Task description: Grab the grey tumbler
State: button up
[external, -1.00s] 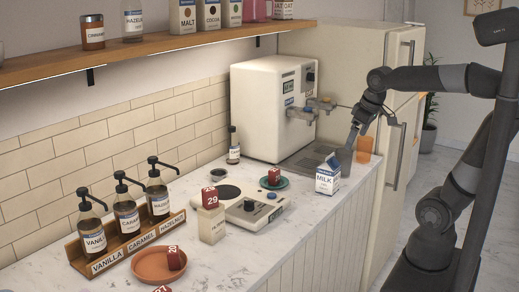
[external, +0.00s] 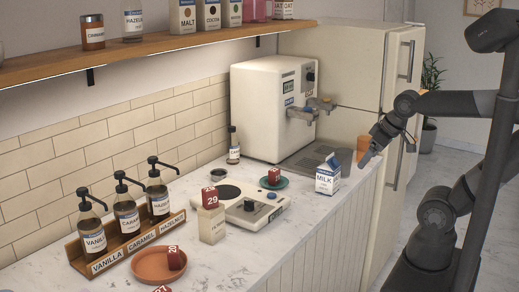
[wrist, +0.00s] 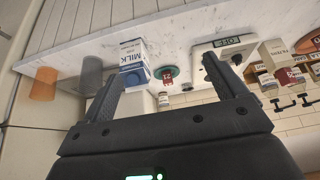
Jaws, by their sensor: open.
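The grey tumbler (wrist: 92,72) shows in the wrist view, left of centre, standing on the counter between an orange tumbler and the milk carton. The left finger partly overlaps its lower part in the picture. My gripper (external: 368,158) is over the counter's front edge, right of the milk carton. In the wrist view my gripper (wrist: 164,75) is open, with nothing held between its fingers.
The milk carton (external: 328,178) stands close by, near the front edge. The orange tumbler (wrist: 44,83) also shows in the external view (external: 362,147). The espresso machine (external: 267,110) is behind, the fridge (external: 352,75) beyond. A green saucer (external: 283,183) and scale (external: 262,207) lie left.

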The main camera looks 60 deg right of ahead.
jog(key=t, duration=0.1)
send_near(344, 157)
jog(key=w+d+f, duration=0.1)
jog(key=d+f, duration=0.1)
jog(key=d, duration=0.2)
jog(key=shift+w+a+x, duration=0.1)
jog(key=shift+a+x, duration=0.05)
jog(key=shift+x, duration=1.5)
jog(key=shift+w+a+x, duration=0.1)
jog(key=shift+x, duration=1.55)
jog(key=shift+w+a+x, duration=0.1)
jog(key=shift+a+x, duration=0.05)
jog(key=shift+x, duration=1.5)
jog(key=shift+r, duration=0.2)
jog(key=shift+c, duration=0.6)
jog(key=c, duration=1.1)
